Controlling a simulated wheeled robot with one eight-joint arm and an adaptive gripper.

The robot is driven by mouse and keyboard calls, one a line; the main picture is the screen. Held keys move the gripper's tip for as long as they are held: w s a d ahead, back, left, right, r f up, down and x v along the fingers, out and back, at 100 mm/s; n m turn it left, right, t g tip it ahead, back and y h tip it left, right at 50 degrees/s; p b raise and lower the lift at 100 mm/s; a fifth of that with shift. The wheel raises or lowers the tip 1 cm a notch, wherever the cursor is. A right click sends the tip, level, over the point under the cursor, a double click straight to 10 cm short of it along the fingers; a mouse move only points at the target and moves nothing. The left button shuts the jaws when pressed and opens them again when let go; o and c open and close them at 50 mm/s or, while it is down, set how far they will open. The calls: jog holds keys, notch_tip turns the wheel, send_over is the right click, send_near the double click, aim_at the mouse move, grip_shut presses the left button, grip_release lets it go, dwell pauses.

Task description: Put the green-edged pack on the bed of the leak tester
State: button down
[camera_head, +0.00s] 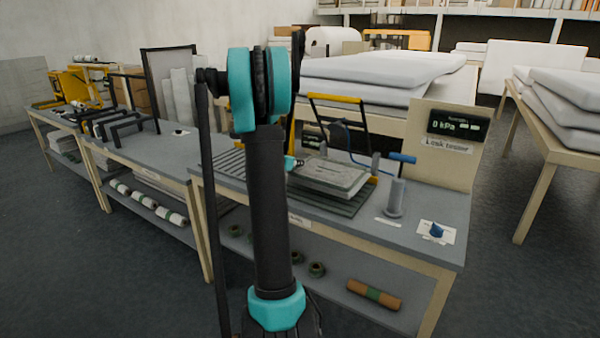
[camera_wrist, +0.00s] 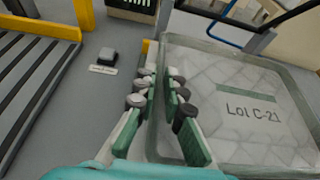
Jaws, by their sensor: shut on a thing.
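The pack (camera_wrist: 245,120), clear with a pale green-grey edge, a green bar and "Lot C-21" print, fills the right of the wrist view. My gripper (camera_wrist: 160,92) is shut on its left edge. In the head view the pack (camera_head: 335,176) lies flat over the dark ribbed bed (camera_head: 345,206) of the leak tester (camera_head: 447,145); I cannot tell whether it touches the bed. My arm hides most of the gripper and the pack's left end there. The tester's display reads 0 kPa.
A yellow-topped black frame (camera_head: 338,98) stands raised behind the bed. A blue-handled lever (camera_head: 400,157), a grey post (camera_head: 395,197) and a blue knob (camera_head: 436,230) are to the right. Grey slats (camera_head: 229,161) lie left of the bed. Rolls sit on the lower shelf.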

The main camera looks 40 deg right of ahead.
aim_at(298, 170)
jog(key=shift+f, duration=1.8)
jog(key=c, duration=1.6)
grip_release()
jog(key=v, duration=1.2)
jog(key=s+a+f+m+y, duration=0.4)
jog(key=s+a+m, duration=0.3)
jog(key=a, duration=0.4)
jog(key=s+a+f+m+y, duration=0.4)
jog(key=s+a+m, duration=0.4)
jog(key=a, duration=0.3)
jog(key=s+a+f+m+y, duration=0.4)
jog(key=s+a+m, duration=0.3)
jog(key=s+a, duration=0.2)
jog(key=shift+s+a+f+m+g, duration=0.1)
jog(key=shift+a+f+m+g, duration=0.1)
jog(key=shift+a+f, duration=0.25)
jog(key=shift+a+f+m+g, duration=0.1)
jog(key=shift+a+f+g, duration=0.15)
jog(key=shift+a, duration=0.4)
